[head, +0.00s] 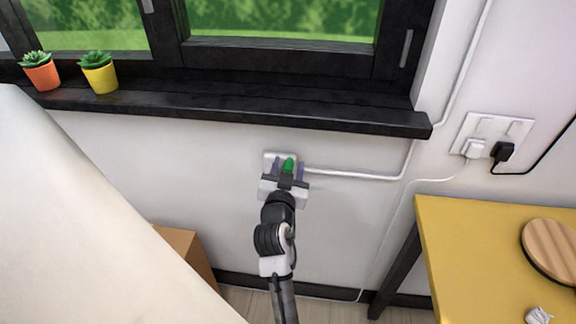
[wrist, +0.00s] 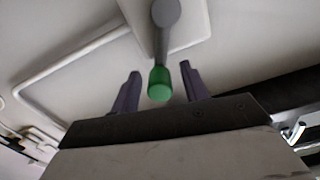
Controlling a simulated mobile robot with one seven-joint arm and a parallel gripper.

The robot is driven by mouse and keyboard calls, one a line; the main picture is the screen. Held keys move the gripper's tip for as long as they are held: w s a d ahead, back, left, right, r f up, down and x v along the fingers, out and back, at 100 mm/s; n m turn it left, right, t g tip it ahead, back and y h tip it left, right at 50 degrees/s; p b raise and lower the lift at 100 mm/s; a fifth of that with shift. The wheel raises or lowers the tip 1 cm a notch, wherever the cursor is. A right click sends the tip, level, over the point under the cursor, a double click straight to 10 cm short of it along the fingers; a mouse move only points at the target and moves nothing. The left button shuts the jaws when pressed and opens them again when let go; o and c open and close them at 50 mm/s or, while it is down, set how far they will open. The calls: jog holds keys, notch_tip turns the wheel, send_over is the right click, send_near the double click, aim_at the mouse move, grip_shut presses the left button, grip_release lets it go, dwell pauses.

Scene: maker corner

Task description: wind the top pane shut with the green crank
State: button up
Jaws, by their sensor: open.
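The green crank handle (head: 288,165) is on a small white wall plate (head: 270,158) below the window sill. In the wrist view the green knob (wrist: 159,84) hangs at the end of a grey crank arm (wrist: 166,35). My gripper (head: 288,170) is at the plate with its two dark fingers apart, one on each side of the green knob. In the wrist view my gripper (wrist: 158,88) shows gaps between the knob and both fingers. The top pane itself is not clearly in view; only the lower window glass (head: 285,22) shows.
A black sill (head: 230,112) runs above the crank, with an orange pot (head: 41,76) and a yellow pot (head: 100,78) at its left. A white conduit (head: 350,174) leads right from the plate. A yellow table (head: 470,260) stands at lower right, and a cardboard box (head: 183,250) at lower left.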

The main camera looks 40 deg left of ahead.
jog(key=shift+c, duration=0.5)
grip_shut()
jog(key=shift+w, duration=0.1)
